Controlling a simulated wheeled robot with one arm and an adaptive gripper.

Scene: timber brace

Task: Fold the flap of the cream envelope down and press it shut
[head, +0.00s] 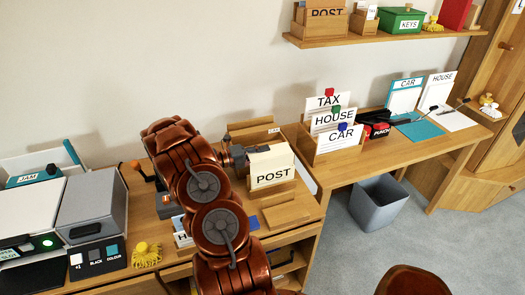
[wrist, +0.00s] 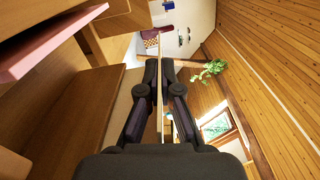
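A cream envelope (head: 268,160) stands upright in a wooden holder marked POST on the desk. My gripper (head: 240,154) is at the envelope's left edge in the head view. In the wrist view, my gripper (wrist: 160,66) has its two dark fingers close together with a thin pale sheet (wrist: 160,110) edge-on between them, and it looks shut on this sheet, which appears to be the envelope. The flap cannot be made out in either view.
A wooden block (head: 285,213) lies in front of the holder. A sorter with TAX, HOUSE and CAR cards (head: 331,130) stands to the right. A grey printer-like box (head: 92,212) and a yellow tasselled object (head: 146,254) are at left. A grey bin (head: 379,201) stands on the floor.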

